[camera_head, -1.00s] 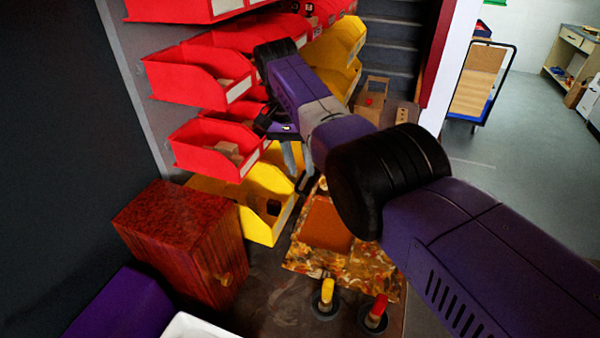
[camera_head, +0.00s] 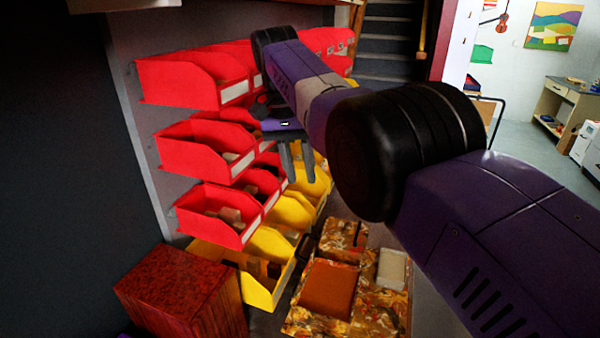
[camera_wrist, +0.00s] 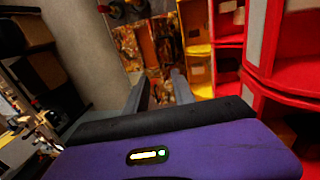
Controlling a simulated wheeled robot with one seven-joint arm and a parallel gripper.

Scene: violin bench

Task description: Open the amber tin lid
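An amber, mottled tortoiseshell-patterned box or tray (camera_head: 297,322) lies on the bench below my arm. It has a flat orange-brown panel (camera_head: 327,289), a dark slot at the back and a pale block (camera_head: 392,269) at the right. I cannot tell which part is the amber tin lid. The patterned surface also shows in the wrist view (camera_wrist: 126,42), beyond the fingers. My gripper (camera_head: 297,168) is open and empty, its two fingers apart and pointing down in front of the bins, apart from the patterned box. It also shows in the wrist view (camera_wrist: 158,92).
Red bins (camera_head: 195,150) and yellow bins (camera_head: 262,288) with small parts stand in rows along the wall, close to my gripper on its left. A reddish wooden box (camera_head: 182,295) stands at the lower left. Stairs and open floor lie behind on the right.

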